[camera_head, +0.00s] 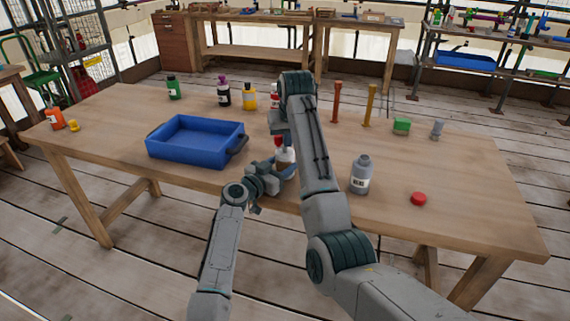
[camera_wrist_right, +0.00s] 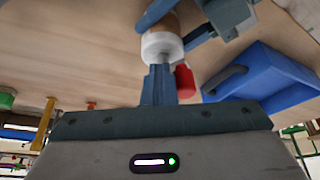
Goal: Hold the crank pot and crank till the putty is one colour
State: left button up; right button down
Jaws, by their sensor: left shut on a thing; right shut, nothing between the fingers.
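The crank pot (camera_head: 287,157) stands near the table's front edge, partly covered by my right arm. In the right wrist view its white top (camera_wrist_right: 162,46) sits over a brownish body (camera_wrist_right: 165,24), and a red knob (camera_wrist_right: 186,82) hangs beside it. My left gripper (camera_head: 276,180) is shut on the pot from the left. My right gripper (camera_wrist_right: 160,82) is shut and empty, its fingers close to the white top and beside the red knob; whether they touch, I cannot tell. In the head view my right fingers are hidden. I cannot judge whether the putty has one colour.
A blue tray (camera_head: 160,153) lies left of the pot. A grey bottle (camera_head: 361,177) and a red cap (camera_head: 418,199) are to its right. The front right is mostly clear.

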jog(key=shift+d+r, duration=0.1)
jog(key=shift+d, duration=0.2)
notch_tip(320, 180, up, 7)
dwell(1.0)
dwell(0.5)
pick_arm(q)
jog(key=o, duration=1.1)
jog(key=shift+o, duration=0.2)
